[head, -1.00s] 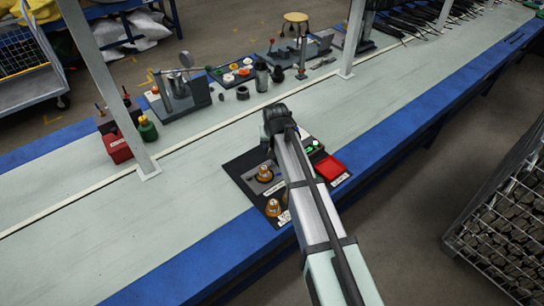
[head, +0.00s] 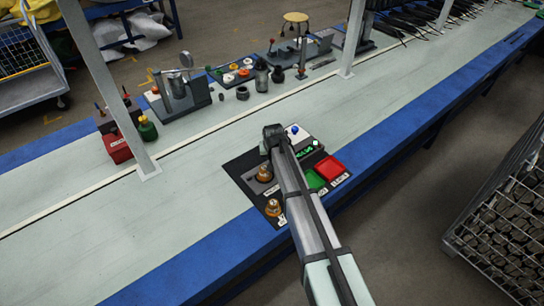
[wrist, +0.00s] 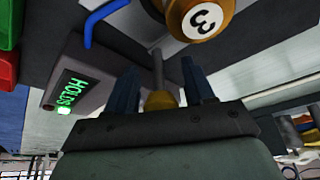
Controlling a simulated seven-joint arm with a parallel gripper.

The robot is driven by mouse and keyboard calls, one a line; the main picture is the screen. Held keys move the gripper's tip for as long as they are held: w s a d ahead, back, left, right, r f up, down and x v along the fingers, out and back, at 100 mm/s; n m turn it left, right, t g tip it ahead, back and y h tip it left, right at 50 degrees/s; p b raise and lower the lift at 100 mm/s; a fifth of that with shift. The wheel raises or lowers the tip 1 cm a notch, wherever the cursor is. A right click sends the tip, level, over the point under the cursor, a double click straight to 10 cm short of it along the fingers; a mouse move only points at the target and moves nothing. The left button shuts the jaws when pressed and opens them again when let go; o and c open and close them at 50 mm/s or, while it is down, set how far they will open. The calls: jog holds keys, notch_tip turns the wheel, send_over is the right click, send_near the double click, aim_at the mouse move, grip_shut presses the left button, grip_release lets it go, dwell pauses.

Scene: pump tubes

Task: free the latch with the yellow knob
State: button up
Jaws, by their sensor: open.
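The yellow knob (wrist: 160,101) sits at the end of a thin grey rod in the wrist view. My gripper (wrist: 160,88) is open, with one dark blue finger on each side of the knob and a visible gap to each. The gripper body hides the knob's lower part. I cannot tell how deep the knob is between the fingers. A brass part marked 3 (wrist: 203,17) is close above the rod's far end. In the head view my arm hides the gripper and the yellow knob.
A lit green display (wrist: 70,90) is to the left in the wrist view. On the black board are a red tray (head: 332,168), a green tray (head: 314,179), brass parts (head: 264,174) (head: 273,208) and a blue ball (head: 294,129).

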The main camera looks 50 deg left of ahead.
jog(key=shift+f, duration=0.35)
grip_shut()
dwell(0.3)
jog(key=shift+a, duration=0.1)
